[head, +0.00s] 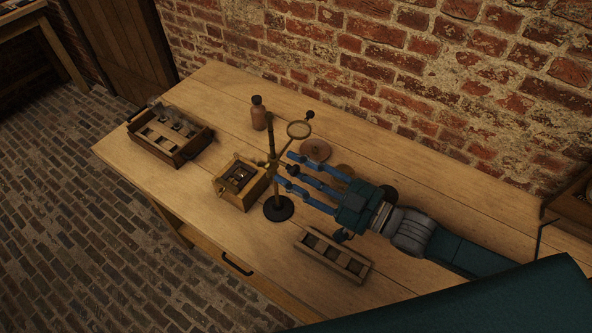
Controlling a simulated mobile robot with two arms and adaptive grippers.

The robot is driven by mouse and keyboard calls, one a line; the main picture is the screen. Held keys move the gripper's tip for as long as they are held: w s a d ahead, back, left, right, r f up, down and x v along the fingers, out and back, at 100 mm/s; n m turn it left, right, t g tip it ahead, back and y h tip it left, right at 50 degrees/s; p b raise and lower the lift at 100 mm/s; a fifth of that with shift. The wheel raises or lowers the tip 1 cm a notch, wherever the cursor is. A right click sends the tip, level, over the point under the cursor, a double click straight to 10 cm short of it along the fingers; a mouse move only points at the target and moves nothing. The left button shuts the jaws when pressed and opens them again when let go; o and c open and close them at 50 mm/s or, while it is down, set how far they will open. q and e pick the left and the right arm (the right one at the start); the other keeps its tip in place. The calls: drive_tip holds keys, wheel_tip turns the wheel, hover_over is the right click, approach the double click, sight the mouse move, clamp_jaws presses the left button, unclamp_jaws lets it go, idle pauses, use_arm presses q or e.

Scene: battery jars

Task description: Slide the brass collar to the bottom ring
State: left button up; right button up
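A dark upright post stands on a round black base (278,208) near the middle of the table. A brass collar (272,163) sits partway up the post. A brass-rimmed round lens or hoop (299,130) is held out to the right near it, with a dark knob beyond. Ring marks on the post are too small to make out. My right gripper (284,169) reaches in from the right, its blue fingers spread apart and their tips close to the post at about collar height. I cannot tell whether they touch it. My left gripper is not in view.
A wooden box (238,187) stands just left of the post. A tray with glass jars (168,138) is at the left end. A compartmented wooden rack (331,259) lies in front of my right gripper. A brown bottle (259,114) and round disc (315,150) are behind.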

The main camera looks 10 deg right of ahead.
drive_tip(key=v, duration=1.2)
drive_tip(key=shift+s, duration=0.1)
idle(0.4)
